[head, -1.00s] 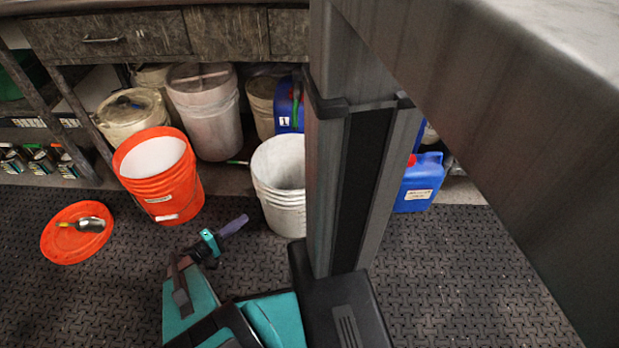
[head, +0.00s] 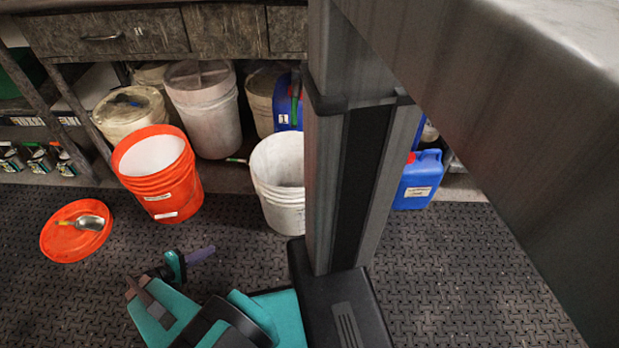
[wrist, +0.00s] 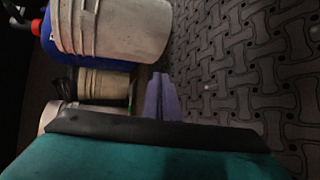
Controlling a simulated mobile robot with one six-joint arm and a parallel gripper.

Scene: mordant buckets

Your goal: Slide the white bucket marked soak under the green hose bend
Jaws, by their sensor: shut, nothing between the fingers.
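An open white bucket (head: 278,190) stands upright on the dark mat, in front of the shelf, its right side partly hidden by my column. I cannot read a soak mark on it. A white bucket (wrist: 115,28), apparently the same one, shows tilted in the wrist view at upper left. My gripper (head: 203,254) has purple fingers, shut and empty, low over the mat to the left and nearer than the bucket, apart from it. Its fingers (wrist: 161,96) also show in the wrist view. A thin green piece (head: 237,160) lies behind the bucket; I cannot make out a hose bend.
An orange bucket (head: 160,180) stands left of the white one. An orange lid (head: 70,240) with a metal scoop (head: 90,222) lies farther left. Lidded buckets (head: 203,110) and blue jugs (head: 417,182) stand behind. The near mat (head: 60,300) is clear.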

